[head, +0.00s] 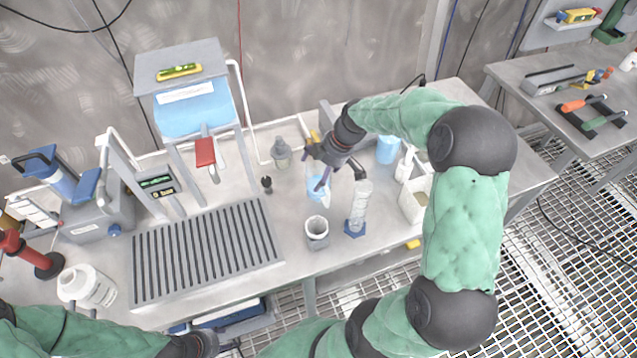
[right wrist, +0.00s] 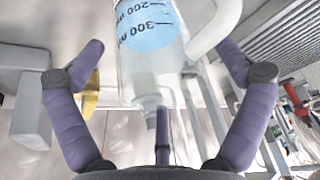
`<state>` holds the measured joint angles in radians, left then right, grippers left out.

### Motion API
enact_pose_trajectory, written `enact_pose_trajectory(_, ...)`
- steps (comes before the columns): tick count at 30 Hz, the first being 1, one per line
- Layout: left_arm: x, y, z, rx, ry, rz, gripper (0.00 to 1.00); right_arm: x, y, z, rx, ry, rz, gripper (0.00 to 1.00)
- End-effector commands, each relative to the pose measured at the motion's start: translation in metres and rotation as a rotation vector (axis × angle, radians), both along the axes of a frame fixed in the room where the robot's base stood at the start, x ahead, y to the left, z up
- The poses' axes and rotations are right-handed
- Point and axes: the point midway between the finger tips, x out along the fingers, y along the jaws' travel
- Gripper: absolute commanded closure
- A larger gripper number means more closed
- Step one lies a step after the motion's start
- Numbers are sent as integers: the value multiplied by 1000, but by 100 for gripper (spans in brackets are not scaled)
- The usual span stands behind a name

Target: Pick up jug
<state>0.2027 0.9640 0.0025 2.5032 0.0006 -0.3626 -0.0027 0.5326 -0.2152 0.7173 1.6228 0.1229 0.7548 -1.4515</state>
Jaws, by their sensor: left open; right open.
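The jug is clear, with blue contents. In the head view the jug (head: 316,194) stands on the steel bench, partly hidden by my right gripper. In the right wrist view the jug (right wrist: 150,55) shows dark volume marks and a pale handle at its right side. My right gripper (head: 319,172) is open above and around the jug in the head view. In the right wrist view its purple fingers (right wrist: 163,80) stand apart on both sides of the jug; I cannot tell whether any finger touches it. My left arm shows at the bottom left, but its fingers are out of view.
A grey cup (head: 317,232) and a clear cylinder on a blue base (head: 359,205) stand close in front of the jug. A grey bottle (head: 281,153) is behind left. A slotted drain grate (head: 205,250) lies left. A white bin (head: 415,200) and blue beaker (head: 387,150) are right.

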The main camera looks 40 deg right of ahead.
Motion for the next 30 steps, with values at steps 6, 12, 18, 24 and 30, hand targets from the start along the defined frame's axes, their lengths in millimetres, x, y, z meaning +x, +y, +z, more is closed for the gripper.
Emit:
enact_pose_trajectory(6,0,0,1,0,0,0,52,0,0,1,-1,-1,0,20)
enact_pose_trajectory(12,0,0,1,0,0,0,52,0,0,1,0,0,0,57)
enact_pose_trajectory(18,0,0,1,0,0,0,52,0,0,1,1,1,0,57)
enact_pose_trajectory(24,0,0,7,0,0,0,52,0,0,17,-1,-2,-1,58)
enact_pose_trajectory(30,0,0,19,0,0,0,52,1,-1,56,-1,-4,-1,58)
